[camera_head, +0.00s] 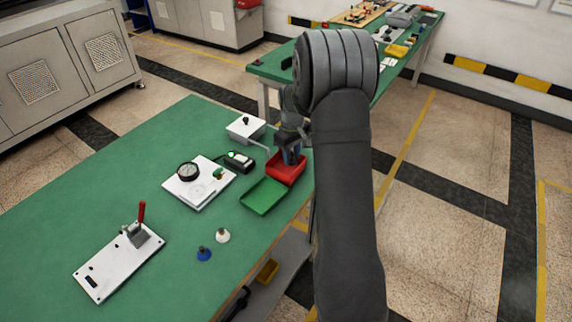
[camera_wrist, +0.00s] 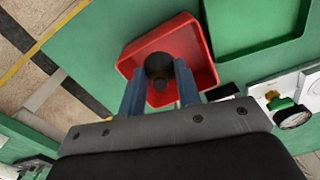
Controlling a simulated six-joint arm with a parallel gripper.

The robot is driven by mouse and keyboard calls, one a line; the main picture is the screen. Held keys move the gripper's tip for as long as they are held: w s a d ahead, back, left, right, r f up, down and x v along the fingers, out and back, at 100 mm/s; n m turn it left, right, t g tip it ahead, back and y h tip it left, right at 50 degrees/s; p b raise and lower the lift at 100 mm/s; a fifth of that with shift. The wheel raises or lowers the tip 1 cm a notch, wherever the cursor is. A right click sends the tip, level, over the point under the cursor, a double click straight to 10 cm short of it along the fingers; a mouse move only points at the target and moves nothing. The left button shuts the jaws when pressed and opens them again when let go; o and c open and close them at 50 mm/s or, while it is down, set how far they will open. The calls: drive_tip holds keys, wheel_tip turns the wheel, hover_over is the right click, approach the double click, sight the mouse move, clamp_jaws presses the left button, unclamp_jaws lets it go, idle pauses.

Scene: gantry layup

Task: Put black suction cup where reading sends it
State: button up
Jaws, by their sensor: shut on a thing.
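My gripper (camera_wrist: 160,88) is shut on the black suction cup (camera_wrist: 158,66), which shows as a dark round shape between the blue fingers in the wrist view. The gripper (camera_head: 291,156) is over the red tray (camera_head: 287,173), with the cup above or inside it; its height over the tray floor I cannot tell. The red tray (camera_wrist: 205,68) also shows in the wrist view. The green tray (camera_head: 264,197) lies beside it and looks empty. A round dial gauge (camera_head: 188,171) stands on a white plate (camera_head: 192,194); its reading is too small to make out.
A white suction cup (camera_head: 222,236) and a blue one (camera_head: 204,254) stand near the table's front edge. A black box with a green light (camera_head: 239,161) and a white box (camera_head: 246,128) are left of the trays. A red-handled clamp (camera_head: 139,227) sits further left.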

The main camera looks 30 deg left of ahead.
sight(286, 171)
drive_tip(key=shift+s+a+f, duration=0.2)
drive_tip(key=shift+a+f, duration=0.55)
drive_tip(key=shift+a, duration=0.3)
drive_tip(key=shift+f, duration=1.85)
drive_tip(key=o, duration=1)
drive_tip(key=shift+f, duration=0.15)
drive_tip(key=shift+o, duration=0.2)
wheel_tip(286, 171, up, 12)
wheel_tip(286, 171, down, 12)
drive_tip(key=shift+f, duration=0.15)
drive_tip(key=shift+r, duration=2.1)
